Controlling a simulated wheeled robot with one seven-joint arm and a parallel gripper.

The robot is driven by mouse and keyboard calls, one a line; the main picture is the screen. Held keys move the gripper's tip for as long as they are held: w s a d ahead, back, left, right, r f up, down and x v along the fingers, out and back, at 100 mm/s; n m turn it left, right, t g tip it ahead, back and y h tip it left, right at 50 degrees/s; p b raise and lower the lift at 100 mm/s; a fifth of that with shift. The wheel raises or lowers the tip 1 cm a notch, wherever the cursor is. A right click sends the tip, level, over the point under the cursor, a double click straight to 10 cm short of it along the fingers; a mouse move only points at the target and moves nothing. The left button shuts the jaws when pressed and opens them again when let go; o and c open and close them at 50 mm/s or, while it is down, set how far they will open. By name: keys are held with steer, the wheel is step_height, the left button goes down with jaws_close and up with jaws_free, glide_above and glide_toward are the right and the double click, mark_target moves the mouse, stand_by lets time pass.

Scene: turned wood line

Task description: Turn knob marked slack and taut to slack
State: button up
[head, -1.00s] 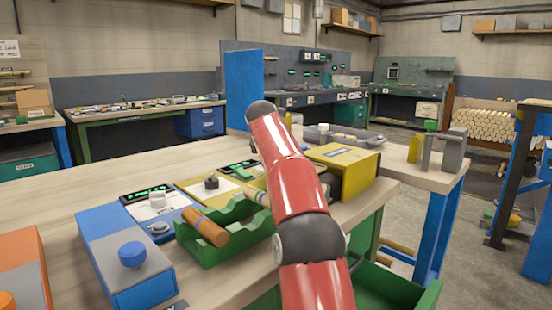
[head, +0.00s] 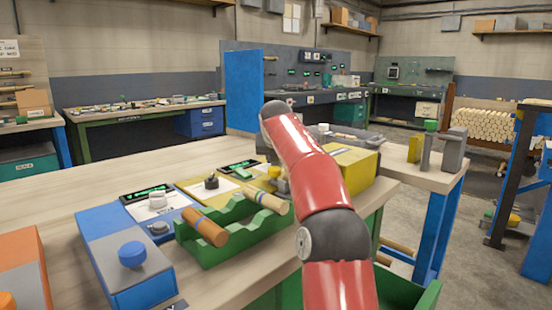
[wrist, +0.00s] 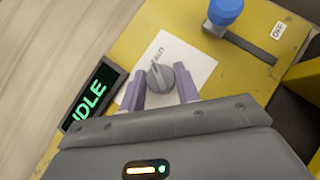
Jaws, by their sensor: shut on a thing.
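In the wrist view a grey knob (wrist: 155,77) with a raised pointer ridge stands on a white card (wrist: 189,58) on a yellow panel (wrist: 125,45). The small lettering above the knob is too blurred to read surely. My gripper (wrist: 160,84) has its two purple fingers on either side of the knob and is shut on it. The ridge points up and slightly left in that view. A display (wrist: 92,96) beside the card reads IDLE in green. In the head view my red arm hides most of the gripper and the knob.
A blue-capped lever (wrist: 225,12) in a dark slot is close to the card. In the head view a green rack (head: 208,254) holding wooden pieces stands in front of the panels. A blue box (head: 140,283) with a blue knob is at left.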

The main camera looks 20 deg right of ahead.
steer(key=n+y, duration=0.2)
steer(key=n, duration=0.1)
steer(key=n+y, duration=0.1)
steer(key=shift+d+t, duration=0.3)
steer(key=shift+t, duration=0.1)
steer(key=shift+n+y, duration=1.4)
steer(key=shift+n, duration=0.4)
steer(key=o, duration=1)
steer(key=shift+s+r, duration=0.1)
steer(key=v, duration=0.7)
steer(key=shift+s+d+r, duration=0.15)
steer(key=shift+d+r, duration=0.05)
